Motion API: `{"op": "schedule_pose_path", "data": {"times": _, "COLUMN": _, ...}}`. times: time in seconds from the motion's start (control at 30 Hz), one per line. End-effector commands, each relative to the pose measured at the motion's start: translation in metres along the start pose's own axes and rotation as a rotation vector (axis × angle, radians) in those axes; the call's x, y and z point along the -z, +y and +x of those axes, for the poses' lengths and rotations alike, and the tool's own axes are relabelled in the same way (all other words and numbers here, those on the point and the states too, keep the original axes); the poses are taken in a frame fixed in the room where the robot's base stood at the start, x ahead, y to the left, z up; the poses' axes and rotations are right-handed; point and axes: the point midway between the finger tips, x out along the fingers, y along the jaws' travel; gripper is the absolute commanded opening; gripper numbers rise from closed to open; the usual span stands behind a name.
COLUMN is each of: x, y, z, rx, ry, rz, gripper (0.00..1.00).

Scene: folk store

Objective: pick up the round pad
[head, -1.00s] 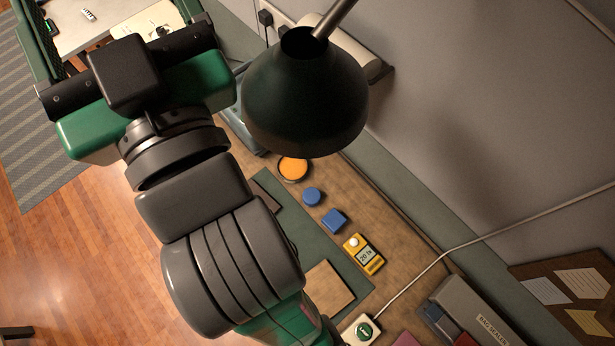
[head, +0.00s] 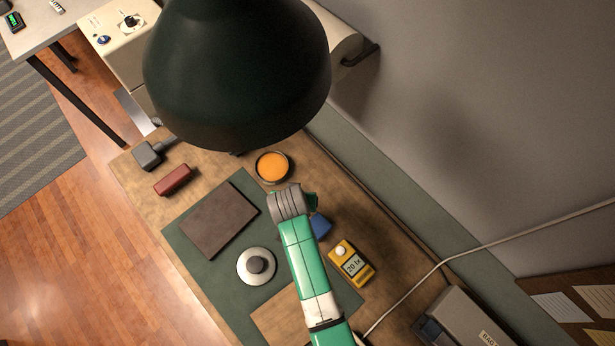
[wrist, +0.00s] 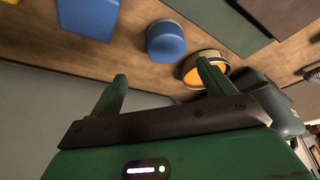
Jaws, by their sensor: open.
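The round pad (wrist: 166,44) is a short blue cylinder standing on the wooden bench top in the wrist view. A blue square block (wrist: 88,16) is to its left, and an orange-filled round tin (wrist: 205,67) is to its right. My gripper (wrist: 158,76) is open, its two green fingers apart. Nothing is between them. The pad appears beyond the fingertips, roughly in line with the gap, not touching. In the head view my arm covers the pad. The blue square block (head: 320,226) and the orange tin (head: 273,167) show on either side of my wrist.
A yellow meter (head: 351,264) lies near the square block. A silver disc with a dark knob (head: 257,266) and a brown slab (head: 220,219) lie on the green mat (head: 190,237). A dark lamp shade (head: 237,75) hangs over the bench's far part. The wall is close on the right.

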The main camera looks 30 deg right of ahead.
Motion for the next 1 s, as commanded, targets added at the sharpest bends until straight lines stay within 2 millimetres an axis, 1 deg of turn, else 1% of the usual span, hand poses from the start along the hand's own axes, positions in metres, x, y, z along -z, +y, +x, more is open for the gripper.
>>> {"op": "schedule_pose_path", "data": {"times": 0.13, "x": -0.002, "y": -0.002, "z": 0.003, "rx": 0.002, "ry": -0.002, "rz": -0.005, "gripper": 0.81}}
{"op": "schedule_pose_path", "data": {"times": 0.3, "x": -0.001, "y": -0.002, "z": 0.024, "rx": 0.002, "ry": -0.001, "rz": -0.005, "gripper": 0.81}}
{"op": "schedule_pose_path", "data": {"times": 0.43, "x": 0.000, "y": -0.002, "z": 0.030, "rx": 0.003, "ry": 0.000, "rz": -0.005, "gripper": 0.81}}
{"op": "schedule_pose_path", "data": {"times": 0.47, "x": 0.001, "y": -0.002, "z": 0.034, "rx": 0.003, "ry": 0.000, "rz": -0.005, "gripper": 0.81}}
{"op": "schedule_pose_path", "data": {"times": 0.6, "x": 0.005, "y": -0.002, "z": 0.060, "rx": 0.003, "ry": -0.001, "rz": -0.004, "gripper": 0.81}}
{"op": "schedule_pose_path", "data": {"times": 0.7, "x": 0.004, "y": -0.003, "z": 0.074, "rx": 0.003, "ry": -0.001, "rz": -0.005, "gripper": 0.81}}
{"op": "schedule_pose_path", "data": {"times": 0.8, "x": 0.005, "y": -0.003, "z": 0.079, "rx": 0.004, "ry": 0.001, "rz": -0.005, "gripper": 0.81}}
{"op": "schedule_pose_path", "data": {"times": 0.97, "x": 0.005, "y": -0.003, "z": 0.078, "rx": 0.004, "ry": 0.001, "rz": -0.005, "gripper": 0.81}}
{"op": "schedule_pose_path", "data": {"times": 1.0, "x": 0.005, "y": -0.003, "z": 0.078, "rx": 0.004, "ry": 0.001, "rz": -0.006, "gripper": 0.77}}
